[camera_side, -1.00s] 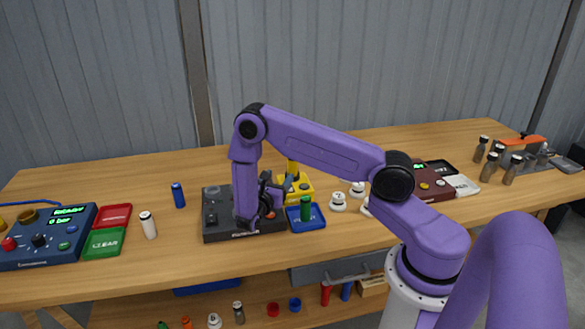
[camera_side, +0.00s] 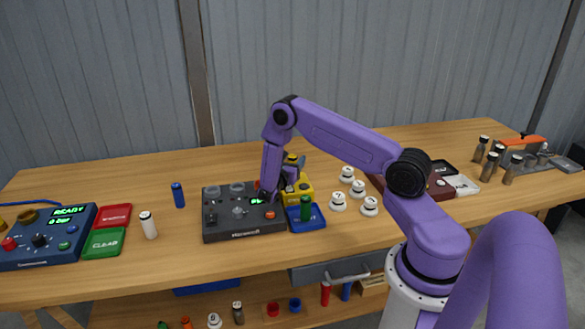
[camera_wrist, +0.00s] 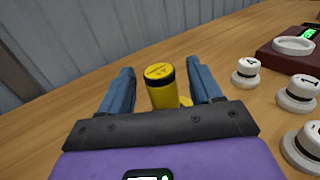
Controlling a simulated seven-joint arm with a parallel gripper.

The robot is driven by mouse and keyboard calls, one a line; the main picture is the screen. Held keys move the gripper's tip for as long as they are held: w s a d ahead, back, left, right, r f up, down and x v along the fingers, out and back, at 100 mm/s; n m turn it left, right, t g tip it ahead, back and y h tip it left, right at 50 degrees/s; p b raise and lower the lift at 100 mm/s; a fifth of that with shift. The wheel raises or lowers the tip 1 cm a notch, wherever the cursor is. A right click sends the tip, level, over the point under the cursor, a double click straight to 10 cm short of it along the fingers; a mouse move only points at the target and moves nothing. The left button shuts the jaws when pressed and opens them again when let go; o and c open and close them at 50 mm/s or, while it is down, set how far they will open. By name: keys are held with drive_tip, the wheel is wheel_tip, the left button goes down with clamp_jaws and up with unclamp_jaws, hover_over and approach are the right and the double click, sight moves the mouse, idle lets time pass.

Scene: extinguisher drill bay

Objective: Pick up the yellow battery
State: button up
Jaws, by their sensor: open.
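The yellow battery (camera_wrist: 161,92) is an upright yellow cylinder with a dark band near its top. In the wrist view it stands between the two fingers of my gripper (camera_wrist: 161,70), with a gap on each side. In the side view the top of the yellow battery (camera_side: 291,160) shows behind my gripper (camera_side: 288,182), above a yellow base (camera_side: 304,190). My gripper is open and holds nothing. The lower part of the battery is hidden by my gripper in both views.
A dark control box (camera_side: 242,226) stands just left of my gripper. A green cylinder (camera_side: 306,209) stands on a blue tray (camera_side: 318,223) in front. Several white numbered weights (camera_side: 339,202) stand to the right. A blue cylinder (camera_side: 178,196) stands further left.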

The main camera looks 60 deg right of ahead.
drive_tip(key=shift+d, duration=0.4)
drive_tip(key=shift+w, duration=0.1)
drive_tip(key=c, duration=1.1)
drive_tip(key=shift+r, duration=0.15)
